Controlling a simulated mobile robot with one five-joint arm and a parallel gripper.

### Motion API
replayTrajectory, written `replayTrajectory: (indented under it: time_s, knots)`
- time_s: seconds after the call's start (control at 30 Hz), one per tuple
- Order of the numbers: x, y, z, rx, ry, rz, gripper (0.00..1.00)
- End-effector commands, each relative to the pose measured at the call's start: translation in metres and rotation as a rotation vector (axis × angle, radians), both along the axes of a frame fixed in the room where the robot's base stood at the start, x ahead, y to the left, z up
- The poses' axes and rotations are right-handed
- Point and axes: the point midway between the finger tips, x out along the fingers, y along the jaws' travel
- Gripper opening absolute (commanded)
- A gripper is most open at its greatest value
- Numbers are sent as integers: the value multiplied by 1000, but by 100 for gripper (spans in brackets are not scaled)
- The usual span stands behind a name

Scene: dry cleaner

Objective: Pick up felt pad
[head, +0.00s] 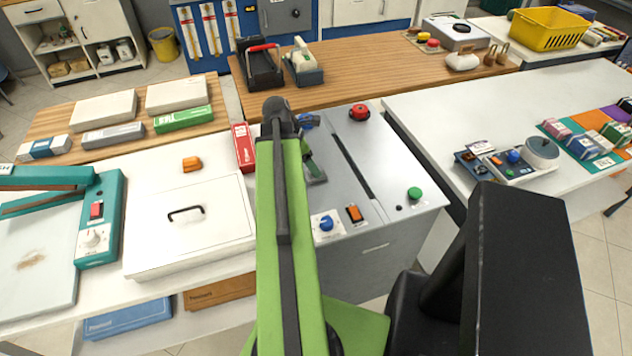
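I cannot pick out a felt pad for certain. Flat coloured pieces in teal, orange and purple (587,120) lie on the right-hand white table, with small boxes on them, but I cannot tell whether any is felt. My green arm rises through the middle of the view over the grey machine. A dark green and grey part (315,168) shows just right of the arm, low over the machine top, and seems to be my gripper. Its fingers are not clear, and the arm hides what lies behind it.
The grey machine (390,190) has a long dark slot, a red button (360,112) and a green button (414,193). Left are a white lidded box (190,245), a teal press (98,215) and stacked boxes. A yellow basket (550,28) stands far right. A tiled gap separates the tables.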

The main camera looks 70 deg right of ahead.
Motion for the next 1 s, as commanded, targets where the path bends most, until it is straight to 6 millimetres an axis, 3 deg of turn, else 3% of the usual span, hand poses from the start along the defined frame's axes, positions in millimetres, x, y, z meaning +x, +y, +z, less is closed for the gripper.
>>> replayTrajectory:
  time_s: [0.17, 0.4, 0.67, 1.0]
  knots:
    - [-2, -3, -9, 0, 0, -1, 69]
    - [-11, -13, -48, 0, 0, -1, 69]
    - [-13, -15, -46, 0, 0, -1, 69]
    - [-13, -15, -46, 0, 0, -1, 25]
